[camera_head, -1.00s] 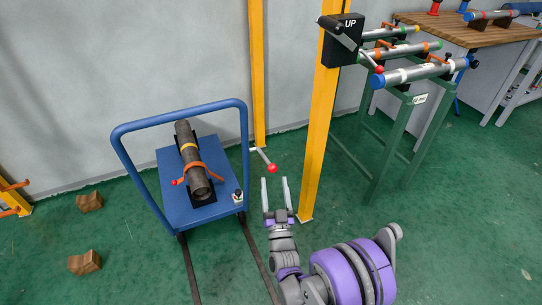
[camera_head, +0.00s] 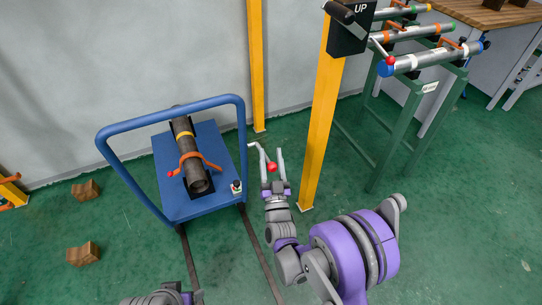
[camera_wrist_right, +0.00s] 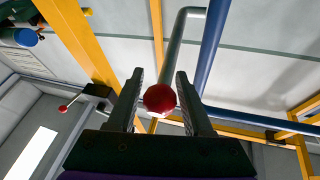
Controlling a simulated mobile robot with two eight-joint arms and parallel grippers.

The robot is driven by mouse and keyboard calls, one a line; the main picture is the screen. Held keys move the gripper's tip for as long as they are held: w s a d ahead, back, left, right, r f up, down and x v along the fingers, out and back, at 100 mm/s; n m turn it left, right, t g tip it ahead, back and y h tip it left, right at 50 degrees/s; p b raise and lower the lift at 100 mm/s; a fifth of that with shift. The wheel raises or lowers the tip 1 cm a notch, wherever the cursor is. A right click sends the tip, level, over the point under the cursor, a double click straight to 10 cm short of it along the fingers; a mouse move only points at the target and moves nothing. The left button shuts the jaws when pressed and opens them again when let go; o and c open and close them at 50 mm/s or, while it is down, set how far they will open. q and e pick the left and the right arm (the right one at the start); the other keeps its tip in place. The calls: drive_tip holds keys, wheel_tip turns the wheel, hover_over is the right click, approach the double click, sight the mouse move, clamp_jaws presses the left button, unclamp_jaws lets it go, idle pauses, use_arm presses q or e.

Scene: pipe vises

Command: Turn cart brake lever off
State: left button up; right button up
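The cart (camera_head: 222,205) is blue with a tall looped handle and stands left of my right arm. The brake lever is a grey bent rod with a red ball (camera_head: 272,167) on its end, beside the cart's right side. My right gripper (camera_head: 267,157) is open, pointing away from me, with the red ball appearing between its fingers. In the right wrist view the ball (camera_wrist_right: 160,100) also sits between the open fingers (camera_wrist_right: 160,85), and the rod (camera_wrist_right: 183,45) runs up beyond them. Contact with the fingers cannot be told. My left gripper is not in view.
A dark pipe (camera_head: 194,165) lies on the cart in orange clamps. A yellow post (camera_head: 322,130) stands just right of my right gripper, another (camera_head: 257,65) behind it. A green pipe stand (camera_head: 405,130) is at right. Two brown blocks (camera_head: 83,253) lie on the floor at left.

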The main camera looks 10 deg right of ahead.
clamp_jaws()
idle(1.1)
